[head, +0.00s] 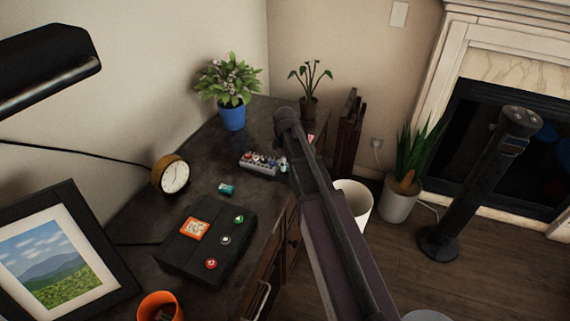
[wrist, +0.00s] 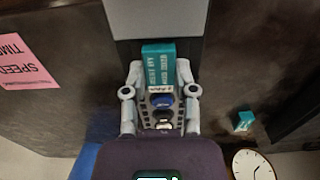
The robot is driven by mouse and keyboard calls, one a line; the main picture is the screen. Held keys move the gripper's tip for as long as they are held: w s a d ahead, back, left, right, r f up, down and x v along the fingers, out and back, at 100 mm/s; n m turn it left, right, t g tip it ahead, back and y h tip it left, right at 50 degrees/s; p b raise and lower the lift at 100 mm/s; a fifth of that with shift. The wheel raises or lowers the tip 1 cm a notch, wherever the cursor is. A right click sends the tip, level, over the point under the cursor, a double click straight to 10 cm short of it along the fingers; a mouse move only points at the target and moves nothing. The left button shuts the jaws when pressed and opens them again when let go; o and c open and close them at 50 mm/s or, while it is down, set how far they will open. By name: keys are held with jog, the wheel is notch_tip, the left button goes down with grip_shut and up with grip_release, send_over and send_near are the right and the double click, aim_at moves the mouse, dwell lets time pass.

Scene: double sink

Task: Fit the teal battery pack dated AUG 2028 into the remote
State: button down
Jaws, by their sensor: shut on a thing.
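My gripper (wrist: 159,75) is shut on a teal battery pack (wrist: 158,60) in the wrist view. The pack stands out beyond the fingertips with small white lettering on its face, too small to read surely. A second teal pack (wrist: 243,121) lies apart on the dark desktop; it also shows in the head view (head: 227,189), between the clock and a black box. A flat black box (head: 183,262) with green, grey and red buttons and an orange-framed panel lies on the desk.
A clock (head: 172,175), a blue-potted plant (head: 232,115), a picture frame (head: 118,262) and an orange cup (head: 160,303) surround the desktop. A pink note (wrist: 36,60) lies left in the wrist view.

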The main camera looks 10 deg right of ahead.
jog(key=shift+f+b, duration=0.6)
jog(key=shift+f, duration=0.05)
jog(key=shift+c, duration=1.6)
grip_release()
jog(key=shift+r, duration=0.2)
